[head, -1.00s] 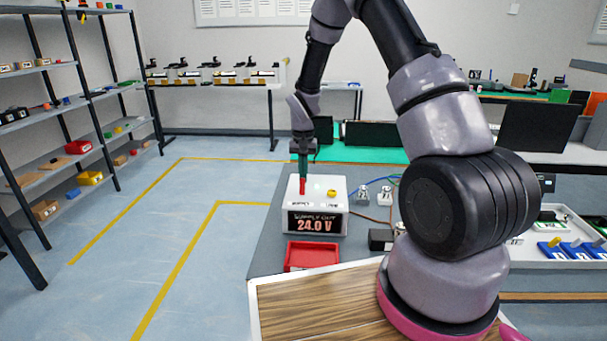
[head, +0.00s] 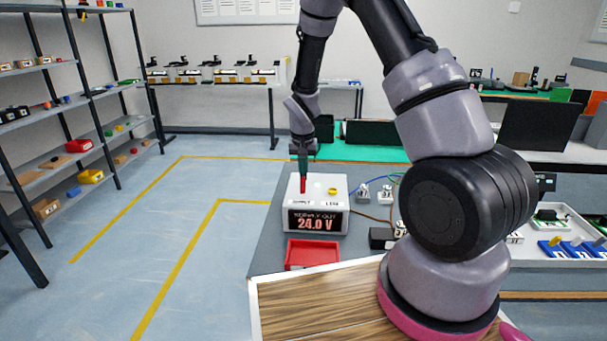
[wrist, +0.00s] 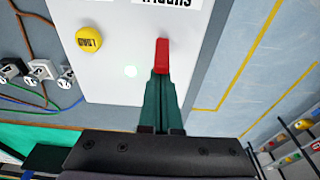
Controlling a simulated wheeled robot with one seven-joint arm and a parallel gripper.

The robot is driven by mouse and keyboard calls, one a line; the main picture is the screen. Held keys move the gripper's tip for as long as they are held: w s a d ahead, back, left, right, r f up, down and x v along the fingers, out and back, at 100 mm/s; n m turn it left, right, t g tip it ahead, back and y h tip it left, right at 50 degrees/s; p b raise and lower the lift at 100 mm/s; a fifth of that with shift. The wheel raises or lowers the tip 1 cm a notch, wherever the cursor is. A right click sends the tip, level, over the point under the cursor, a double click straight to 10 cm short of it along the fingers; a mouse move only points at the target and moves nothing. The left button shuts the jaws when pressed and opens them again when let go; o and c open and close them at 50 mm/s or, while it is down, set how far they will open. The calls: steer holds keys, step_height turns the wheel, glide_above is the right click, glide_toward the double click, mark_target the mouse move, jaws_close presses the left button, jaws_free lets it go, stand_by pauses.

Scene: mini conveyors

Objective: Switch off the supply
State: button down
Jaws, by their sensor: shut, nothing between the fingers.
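The supply (head: 316,222) is a white box on the grey bench, its front display reading 24.0 V. A red lever (head: 303,186) stands on its top at the left, and it also shows in the wrist view (wrist: 162,54). A yellow knob (head: 332,191) is to the right of it; in the wrist view this knob (wrist: 90,38) is at the upper left.
A red tray (head: 312,243) sits in front of the supply. Small grey connectors (head: 363,192) with coloured wires lie to its right, and a black block (head: 381,238) is nearer. Yellow-lined open floor (head: 150,250) lies to the left.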

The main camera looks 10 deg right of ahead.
steer(key=shift+s+a+r+t, duration=0.15)
steer(key=shift+s+t, duration=0.15)
steer(key=shift+s, duration=0.05)
steer(key=shift+s+a+r, duration=0.1)
steer(key=shift+s+a, duration=0.05)
steer(key=shift+s, duration=0.35)
steer(key=shift+r, duration=0.75)
steer(key=shift+r, duration=0.3)
steer(key=v, duration=1)
steer(key=shift+s+a+r, duration=0.1)
steer(key=shift+a, duration=0.05)
